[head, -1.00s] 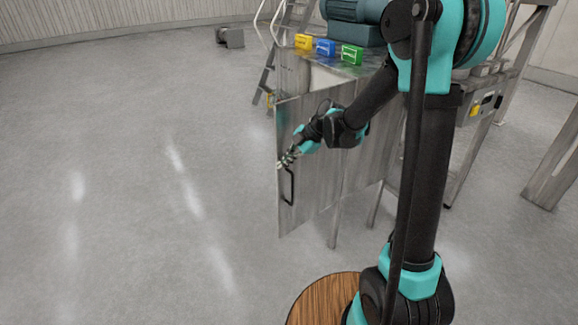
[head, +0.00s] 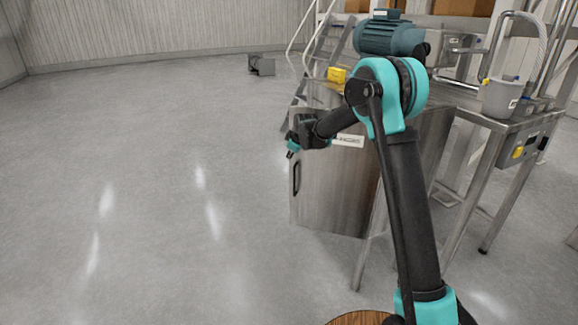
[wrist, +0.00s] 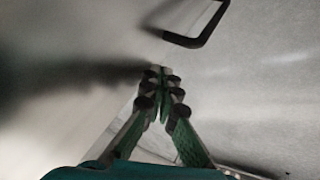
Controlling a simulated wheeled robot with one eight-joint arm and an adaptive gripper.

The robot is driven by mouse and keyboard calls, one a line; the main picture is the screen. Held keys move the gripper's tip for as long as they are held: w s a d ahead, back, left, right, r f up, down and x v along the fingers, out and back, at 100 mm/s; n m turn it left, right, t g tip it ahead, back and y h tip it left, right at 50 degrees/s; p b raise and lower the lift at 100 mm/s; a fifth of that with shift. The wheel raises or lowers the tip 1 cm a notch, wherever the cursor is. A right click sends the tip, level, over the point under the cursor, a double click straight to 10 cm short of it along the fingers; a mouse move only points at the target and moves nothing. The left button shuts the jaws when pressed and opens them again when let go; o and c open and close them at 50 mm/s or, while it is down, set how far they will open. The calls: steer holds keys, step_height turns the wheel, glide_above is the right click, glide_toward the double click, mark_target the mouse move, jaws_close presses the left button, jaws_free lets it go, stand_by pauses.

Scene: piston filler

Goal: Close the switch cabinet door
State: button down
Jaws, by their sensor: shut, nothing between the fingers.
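The switch cabinet door (head: 335,190) is a grey steel panel on the left of the machine in the head view. Its black handle (head: 297,178) is near the left edge. The handle also shows at the top of the wrist view (wrist: 208,28), ahead of my gripper. My gripper (head: 290,152) is at the door's left edge, just above the handle. In the wrist view my gripper (wrist: 161,72) has its fingertips together, empty, apart from the handle. Whether they touch the door is unclear. My arm hides part of the door's top, and how far the door stands open is hard to tell.
A blue-green motor (head: 390,36) and a yellow block (head: 337,75) are on top of the machine. A ladder (head: 325,45) is behind.

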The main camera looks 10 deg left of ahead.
steer(key=w+d+m+h, duration=0.2)
steer(key=w+d+m, duration=0.2)
steer(key=w, duration=0.8)
steer(key=w+d+m+h, duration=0.3)
steer(key=w+d, duration=0.4)
steer(key=w, duration=0.5)
steer(key=shift+w+m+t, duration=0.15)
steer(key=shift+m+t, duration=0.25)
steer(key=shift+m, duration=0.2)
